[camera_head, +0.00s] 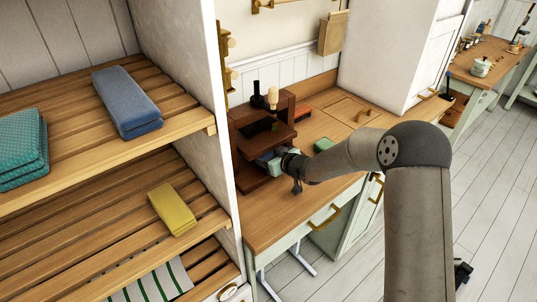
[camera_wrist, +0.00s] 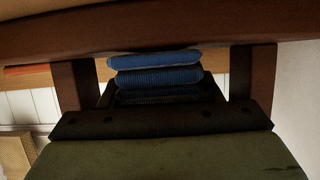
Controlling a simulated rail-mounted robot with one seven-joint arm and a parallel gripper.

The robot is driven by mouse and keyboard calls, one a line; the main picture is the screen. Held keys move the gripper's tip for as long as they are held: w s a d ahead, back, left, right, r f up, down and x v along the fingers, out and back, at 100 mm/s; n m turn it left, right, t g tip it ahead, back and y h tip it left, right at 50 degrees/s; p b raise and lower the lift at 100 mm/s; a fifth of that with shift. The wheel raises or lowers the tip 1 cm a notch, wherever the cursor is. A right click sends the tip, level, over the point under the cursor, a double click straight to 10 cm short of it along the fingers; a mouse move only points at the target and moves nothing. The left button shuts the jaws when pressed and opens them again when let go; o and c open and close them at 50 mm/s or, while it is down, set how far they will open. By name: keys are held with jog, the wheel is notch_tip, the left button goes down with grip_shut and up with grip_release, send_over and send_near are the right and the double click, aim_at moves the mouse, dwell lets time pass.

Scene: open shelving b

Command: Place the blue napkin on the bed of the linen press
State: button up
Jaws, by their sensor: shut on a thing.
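The linen press (camera_head: 241,143) is a dark brown wooden frame with a pale knob on top, standing on the counter. My gripper (camera_head: 281,158) reaches into its front opening from the right, shut on the small folded blue napkin (camera_head: 266,162). The fingertips are mostly hidden.
A larger folded blue cloth (camera_head: 127,101) and teal cloths (camera_head: 22,150) lie on the upper slatted shelf at left, a yellow cloth (camera_head: 172,209) below. A green folded item (camera_head: 323,145) and a red one (camera_head: 303,113) are on the counter near the press.

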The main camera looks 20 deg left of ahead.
jog(key=shift+f+b, duration=0.2)
jog(key=shift+b, duration=0.1)
jog(key=o, duration=1)
jog(key=shift+o, duration=0.2)
jog(key=shift+r, duration=0.15)
